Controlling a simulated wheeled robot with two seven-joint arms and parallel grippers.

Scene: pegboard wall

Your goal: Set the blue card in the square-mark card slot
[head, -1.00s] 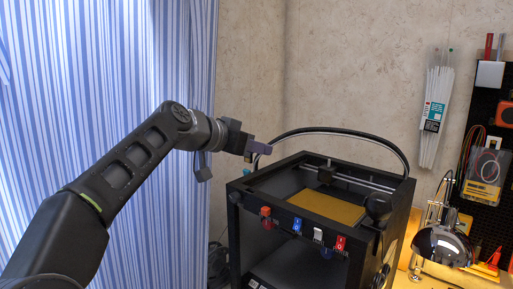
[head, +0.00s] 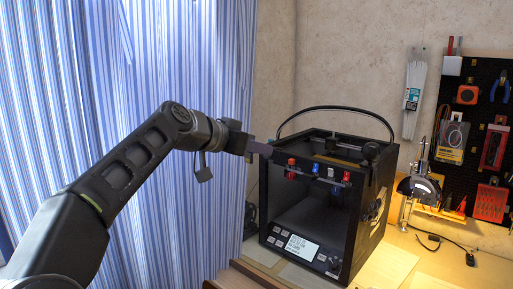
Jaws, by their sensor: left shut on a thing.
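My left gripper (head: 252,148) is in the middle of the head view, at the end of my left arm. It is shut on a thin, flat, purplish-blue piece (head: 264,150), which I take to be the blue card. The piece points right and overlaps the front left top corner of the black 3D printer in the picture. I cannot tell whether it touches the printer. I cannot make out a card slot with a square mark. My right gripper is not in view.
The black 3D printer (head: 357,210) stands on a wooden bench (head: 383,268). Small red, blue and white parts line its upper front, and a cable arches over it. A lamp (head: 418,187) and a black pegboard (head: 480,82) with tools are at right. A striped curtain (head: 60,100) hangs at left.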

